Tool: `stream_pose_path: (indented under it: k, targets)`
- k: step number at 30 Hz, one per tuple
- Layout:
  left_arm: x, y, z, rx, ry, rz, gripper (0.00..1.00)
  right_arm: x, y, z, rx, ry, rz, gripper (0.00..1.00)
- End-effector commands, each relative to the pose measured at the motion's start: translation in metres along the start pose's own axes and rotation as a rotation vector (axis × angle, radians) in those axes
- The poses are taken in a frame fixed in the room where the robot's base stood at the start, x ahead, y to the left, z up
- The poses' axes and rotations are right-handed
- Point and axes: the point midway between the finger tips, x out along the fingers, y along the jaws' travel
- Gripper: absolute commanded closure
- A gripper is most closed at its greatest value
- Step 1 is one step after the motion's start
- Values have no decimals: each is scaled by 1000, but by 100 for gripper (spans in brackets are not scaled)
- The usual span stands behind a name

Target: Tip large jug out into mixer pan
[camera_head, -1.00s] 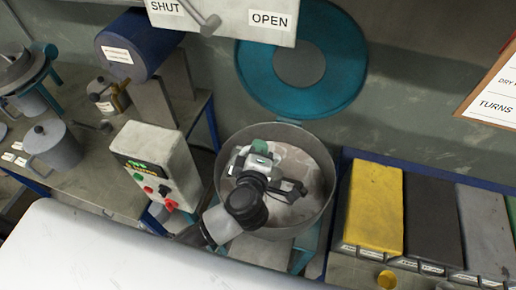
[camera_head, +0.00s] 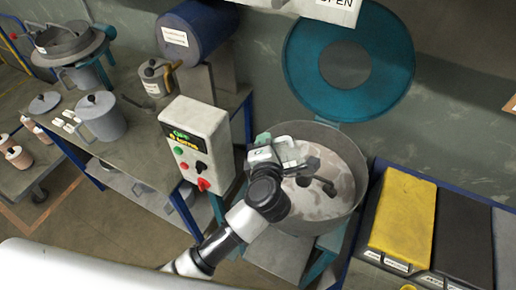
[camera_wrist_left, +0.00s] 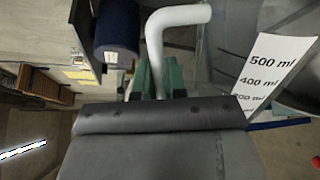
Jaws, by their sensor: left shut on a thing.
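My left gripper (camera_head: 272,150) is over the left part of the mixer pan (camera_head: 358,190), at about the rim. In the left wrist view its green finger pads (camera_wrist_left: 160,78) are shut on the pale handle (camera_wrist_left: 172,18) of the large jug. The grey jug (camera_wrist_left: 268,75) fills the right of that view, with a white scale marked 500 ml and 400 ml. In the head view the jug is hard to tell apart from the gripper. The pan holds pale grey material (camera_head: 325,205) and a dark paddle-like part. The jug's mouth and contents cannot be made out. My right gripper is not in view.
A teal ring-shaped cover (camera_head: 300,70) stands behind the pan. A control box (camera_head: 195,140) with buttons is close on its left. Bins with yellow and dark lids (camera_head: 402,220) are on the right. A lidded grey pot (camera_head: 100,118) stands on the left bench.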

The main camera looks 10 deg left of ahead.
Motion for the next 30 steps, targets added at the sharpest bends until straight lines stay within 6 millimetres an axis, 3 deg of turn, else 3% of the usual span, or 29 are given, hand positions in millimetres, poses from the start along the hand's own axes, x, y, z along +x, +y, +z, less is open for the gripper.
stream_pose_path:
  k: [30]
  targets:
    - [13,-67,-64,-583,-115,4,100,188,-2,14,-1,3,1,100]
